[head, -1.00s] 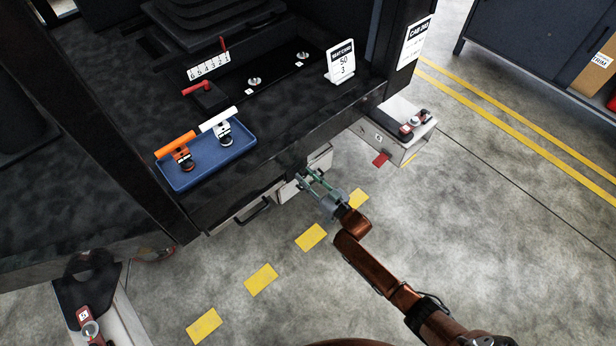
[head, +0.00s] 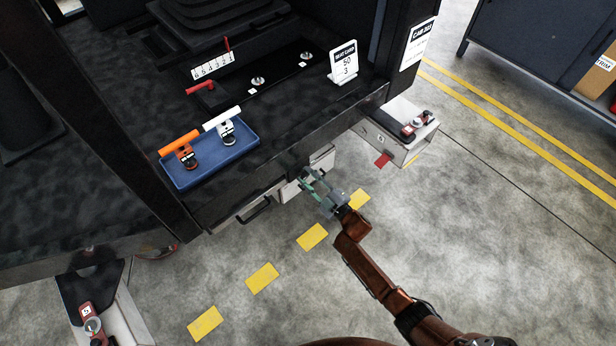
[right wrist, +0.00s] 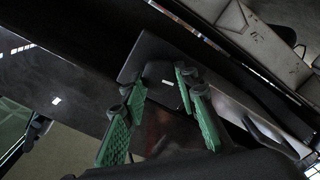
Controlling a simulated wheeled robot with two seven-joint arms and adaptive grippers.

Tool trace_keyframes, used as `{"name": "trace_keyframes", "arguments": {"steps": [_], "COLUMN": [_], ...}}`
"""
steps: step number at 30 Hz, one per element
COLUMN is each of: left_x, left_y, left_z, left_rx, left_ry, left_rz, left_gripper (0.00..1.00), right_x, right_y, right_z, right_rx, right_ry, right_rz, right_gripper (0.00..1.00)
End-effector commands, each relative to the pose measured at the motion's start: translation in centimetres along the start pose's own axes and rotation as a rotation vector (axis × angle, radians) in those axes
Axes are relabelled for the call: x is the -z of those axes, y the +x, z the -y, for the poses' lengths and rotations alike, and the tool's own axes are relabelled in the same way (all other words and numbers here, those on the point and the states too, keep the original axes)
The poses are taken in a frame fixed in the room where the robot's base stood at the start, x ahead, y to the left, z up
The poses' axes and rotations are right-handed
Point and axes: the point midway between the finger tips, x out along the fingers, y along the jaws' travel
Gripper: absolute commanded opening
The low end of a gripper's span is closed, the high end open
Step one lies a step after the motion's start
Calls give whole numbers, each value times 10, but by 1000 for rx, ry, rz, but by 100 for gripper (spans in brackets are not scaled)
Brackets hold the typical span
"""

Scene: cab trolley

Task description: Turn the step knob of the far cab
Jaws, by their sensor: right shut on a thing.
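The far cab (head: 300,135) is a dark body with a sign reading CAB 202 or similar (head: 419,42). A pale grey box (head: 321,158) sits under its front edge. My right gripper (head: 311,181) is at the lower front of this box. In the right wrist view, its green finger pads (right wrist: 160,120) stand on both sides of a dark reddish thing (right wrist: 165,130), which I take to be the step knob. The knob is hidden in the head view, so its turned angle cannot be told. My left gripper is out of view.
A blue tray (head: 215,178) holds an orange-handled and a white-handled tool. A step box with red and grey controls (head: 400,140) stands right, another unit (head: 110,300) lower left. A dark handle (head: 257,212) is left of the gripper. Floor with yellow marks is open in front.

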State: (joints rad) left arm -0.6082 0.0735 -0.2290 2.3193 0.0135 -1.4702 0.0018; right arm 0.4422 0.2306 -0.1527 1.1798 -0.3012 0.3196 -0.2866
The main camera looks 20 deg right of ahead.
Motion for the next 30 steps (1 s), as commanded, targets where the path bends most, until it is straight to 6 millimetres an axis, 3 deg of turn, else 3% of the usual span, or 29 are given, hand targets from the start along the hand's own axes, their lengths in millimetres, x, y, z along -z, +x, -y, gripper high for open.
{"name": "trace_keyframes", "arguments": {"steps": [12, 21, 30], "left_x": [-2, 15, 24], "left_y": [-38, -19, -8], "left_z": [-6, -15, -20], "left_rx": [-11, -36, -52], "left_ry": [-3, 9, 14], "left_rz": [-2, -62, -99], "left_gripper": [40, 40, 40], "right_x": [-4, -4, -4], "right_y": [-1, -1, -1], "right_z": [4, 5, 4], "right_rx": [2, 3, 3], "right_ry": [-389, -610, -726], "right_rz": [4, 4, 4], "right_gripper": [3, 3, 3]}}
